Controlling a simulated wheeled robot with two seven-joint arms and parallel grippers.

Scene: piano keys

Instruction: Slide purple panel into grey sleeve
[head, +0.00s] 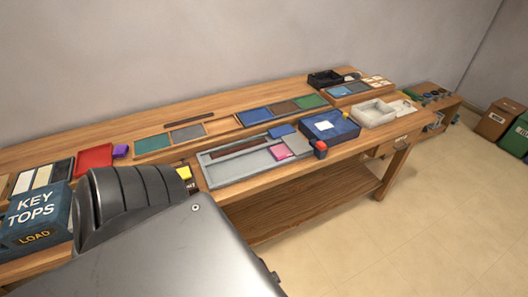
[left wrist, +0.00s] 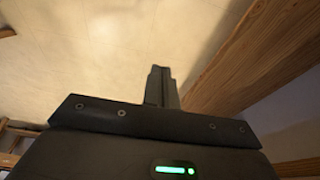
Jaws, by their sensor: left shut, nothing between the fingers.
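A small purple piece (head: 121,151), likely the purple panel, sits against the right side of a red block (head: 94,158) on the left part of the bench. I cannot pick out the grey sleeve with certainty; a grey tray (head: 218,176) lies at the middle front. My left gripper (left wrist: 162,72) shows in the left wrist view with its fingers together and empty, over bare floor beside a wooden edge. In the head view, a large arm link of mine covers the lower left, and neither gripper's fingertips can be made out there.
The wooden bench (head: 222,96) runs along the wall. A blue "KEY TOPS" box (head: 37,215) stands at front left. A blue bin (head: 330,127), a white tray (head: 373,113) and a black bin (head: 324,79) stand farther right.

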